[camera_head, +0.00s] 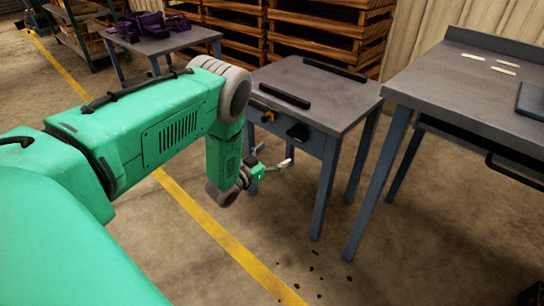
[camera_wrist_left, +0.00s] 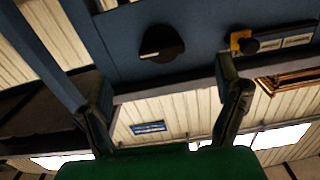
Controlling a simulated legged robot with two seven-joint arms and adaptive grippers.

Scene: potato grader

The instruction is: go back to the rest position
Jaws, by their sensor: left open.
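My left gripper (camera_head: 275,157) is at the end of the green arm that comes in from the left. It is open and empty, its two fingers spread apart. It hangs in front of the small grey-topped table (camera_head: 335,92), below the level of its top. In the left wrist view the two fingers of the gripper (camera_wrist_left: 160,92) stand apart with nothing between them. Beyond them is the blue table front with a black knob (camera_wrist_left: 162,43) and a yellow-orange switch (camera_wrist_left: 241,42). The right gripper is not in view.
The small table carries two dark bars (camera_head: 285,96). A larger workbench (camera_head: 470,85) stands at the right with pale strips (camera_head: 503,63) on it. A far table holds purple parts (camera_head: 152,24). Wooden crates (camera_head: 330,28) are stacked behind. Open floor with a yellow line (camera_head: 225,240) lies in front.

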